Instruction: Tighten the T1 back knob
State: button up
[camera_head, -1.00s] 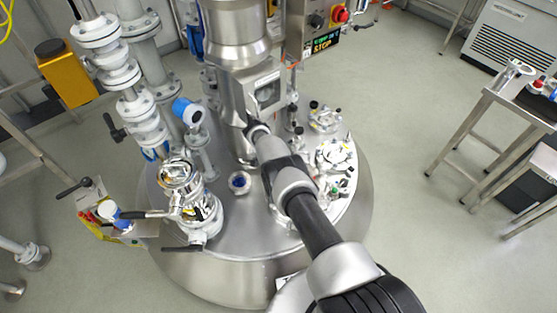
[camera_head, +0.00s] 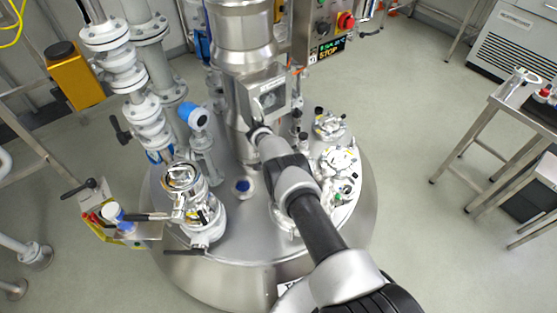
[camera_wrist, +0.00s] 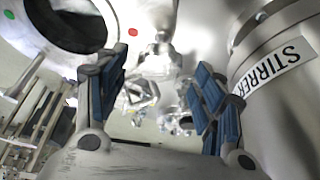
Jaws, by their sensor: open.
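My gripper (camera_wrist: 160,95) is open, its two blue-padded fingers apart, with nothing held between them. In the wrist view a shiny metal fitting (camera_wrist: 141,94) shows in the gap, beyond the fingertips and blurred. In the head view my arm covers the gripper. Metal clamp fittings with small knobs sit on the right side of the vessel lid, one at the back (camera_head: 329,125) and one nearer (camera_head: 339,160). No T1 label is readable, so I cannot tell which knob is the T1 back knob.
A steel cylinder labelled STIRRER (camera_wrist: 280,75) stands close to the right finger. A round dark opening (camera_wrist: 70,22) lies at upper left. Piping and a valve (camera_head: 192,205) crowd the lid's left side. A steel table (camera_head: 495,130) stands right; floor between is clear.

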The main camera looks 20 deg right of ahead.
jog(key=v, duration=0.6)
jog(key=shift+r, duration=0.4)
jog(key=shift+s+a, duration=0.1)
jog(key=shift+s, duration=0.05)
jog(key=s+d+r+n+t+y+p, duration=0.1)
jog(key=s+d+r+n+y+p, duration=0.2)
jog(key=n, duration=0.7)
jog(key=s+d+r+n+t+y+p, duration=0.2)
jog(key=d+r+n+y+p, duration=0.3)
jog(key=n, duration=0.6)
jog(key=shift+g+h, duration=0.3)
jog(key=shift+h, duration=0.3)
jog(key=b+x, duration=0.2)
jog(key=x, duration=0.3)
jog(key=b+x, duration=0.3)
jog(key=x, duration=0.3)
jog(key=a+b+x, duration=0.1)
jog(key=b+x, duration=0.1)
jog(key=x, duration=0.4)
jog(key=shift+w+r+b, duration=0.1)
jog(key=shift+r+b, duration=0.05)
jog(key=shift+b, duration=0.2)
